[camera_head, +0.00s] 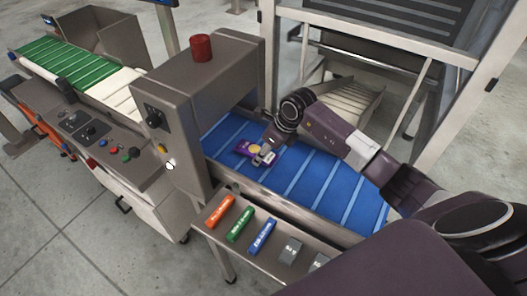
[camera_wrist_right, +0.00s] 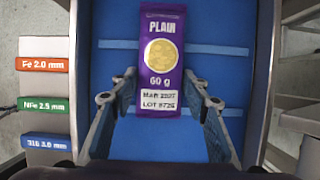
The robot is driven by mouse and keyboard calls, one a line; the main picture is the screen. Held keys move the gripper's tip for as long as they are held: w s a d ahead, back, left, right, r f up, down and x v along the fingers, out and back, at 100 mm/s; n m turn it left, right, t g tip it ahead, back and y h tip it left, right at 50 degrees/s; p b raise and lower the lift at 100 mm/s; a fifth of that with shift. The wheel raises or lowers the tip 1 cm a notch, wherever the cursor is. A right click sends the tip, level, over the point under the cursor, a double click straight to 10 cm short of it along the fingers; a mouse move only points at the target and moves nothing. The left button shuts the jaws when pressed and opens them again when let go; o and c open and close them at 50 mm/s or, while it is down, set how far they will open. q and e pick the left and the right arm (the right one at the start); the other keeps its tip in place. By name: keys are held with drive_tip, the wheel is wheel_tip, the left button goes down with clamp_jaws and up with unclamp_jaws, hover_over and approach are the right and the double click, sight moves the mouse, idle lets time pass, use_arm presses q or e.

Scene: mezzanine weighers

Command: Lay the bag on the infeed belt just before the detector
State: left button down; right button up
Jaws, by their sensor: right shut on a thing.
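The bag (camera_wrist_right: 161,52) is a small flat purple pack marked PLAIN, 60 g, with a yellow round picture and a white date label. In the head view the bag (camera_head: 244,148) is over the blue infeed belt (camera_head: 325,184), close to the opening of the grey detector (camera_head: 187,142). My right gripper (camera_wrist_right: 159,98) is shut on the bag's near end, one finger at each side. In the head view the right gripper (camera_head: 265,156) is low over the belt. I cannot tell whether the bag touches the belt. My left gripper is out of view.
A red lamp (camera_head: 201,48) tops the detector. A green belt (camera_head: 55,55) lies beyond it. A metal frame (camera_head: 262,42) stands behind the infeed.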

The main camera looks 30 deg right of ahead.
drive_tip(key=o, duration=1.2)
drive_tip(key=shift+c, duration=0.2)
drive_tip(key=shift+r, duration=0.2)
drive_tip(key=shift+s+d+r, duration=0.1)
drive_tip(key=shift+d+r, duration=0.05)
drive_tip(key=shift+r, duration=0.2)
drive_tip(key=b+v, duration=0.1)
drive_tip(key=v, duration=1)
drive_tip(key=shift+s+f, duration=0.1)
